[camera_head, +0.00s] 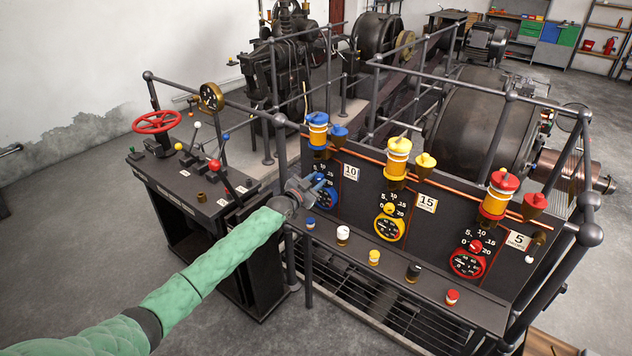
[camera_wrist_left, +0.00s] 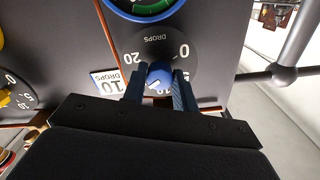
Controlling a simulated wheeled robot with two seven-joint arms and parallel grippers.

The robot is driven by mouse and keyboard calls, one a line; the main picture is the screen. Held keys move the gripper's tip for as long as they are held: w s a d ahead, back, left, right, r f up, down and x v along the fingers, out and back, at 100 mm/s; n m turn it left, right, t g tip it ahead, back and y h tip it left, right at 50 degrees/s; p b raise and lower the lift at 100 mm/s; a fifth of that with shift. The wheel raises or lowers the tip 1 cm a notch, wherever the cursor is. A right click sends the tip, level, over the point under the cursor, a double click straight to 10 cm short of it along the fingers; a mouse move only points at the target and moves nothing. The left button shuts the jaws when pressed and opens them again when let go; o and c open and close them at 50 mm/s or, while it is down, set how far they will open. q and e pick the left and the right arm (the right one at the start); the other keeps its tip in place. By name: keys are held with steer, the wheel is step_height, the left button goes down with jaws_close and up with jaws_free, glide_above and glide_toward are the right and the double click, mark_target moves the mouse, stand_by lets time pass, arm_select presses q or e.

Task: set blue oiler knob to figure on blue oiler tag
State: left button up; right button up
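The blue oiler knob (camera_wrist_left: 159,74) is small and round, on a dark dial marked DROPS. In the left wrist view, 0 and 20 are readable; other figures are partly covered by my fingers. A pale mark shows on the knob's lower side. The blue oiler tag (camera_head: 350,172) reads 10; it also shows in the left wrist view (camera_wrist_left: 107,82). My left gripper (camera_head: 316,184) is at the dial, with one finger on each side of the knob, seemingly touching it; it hides the knob in the head view. My right gripper is not in view.
The yellow oiler (camera_head: 398,158), tagged 15, and the red oiler (camera_head: 497,196), tagged 5, stand to the right on the same panel. Several small coloured caps sit on the ledge below. A lever desk with a red wheel (camera_head: 156,122) is left. Railings surround the machine.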

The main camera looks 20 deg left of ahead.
arm_select(q)
steer(key=shift+f+n+b, duration=0.15)
steer(key=shift+n+b, duration=0.25)
steer(key=shift+b, duration=0.05)
steer(key=n+b, duration=0.4)
steer(key=n, duration=0.3)
steer(key=n+b, duration=0.1)
steer(key=n, duration=0.2)
steer(key=shift+r+n, duration=0.2)
steer(key=shift+n, duration=0.2)
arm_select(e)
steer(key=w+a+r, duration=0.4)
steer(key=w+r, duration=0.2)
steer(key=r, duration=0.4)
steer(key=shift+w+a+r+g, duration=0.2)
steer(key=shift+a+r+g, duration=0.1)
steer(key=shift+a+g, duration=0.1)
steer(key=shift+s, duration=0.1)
arm_select(q)
steer(key=o, duration=0.9)
steer(key=shift+o, duration=0.2)
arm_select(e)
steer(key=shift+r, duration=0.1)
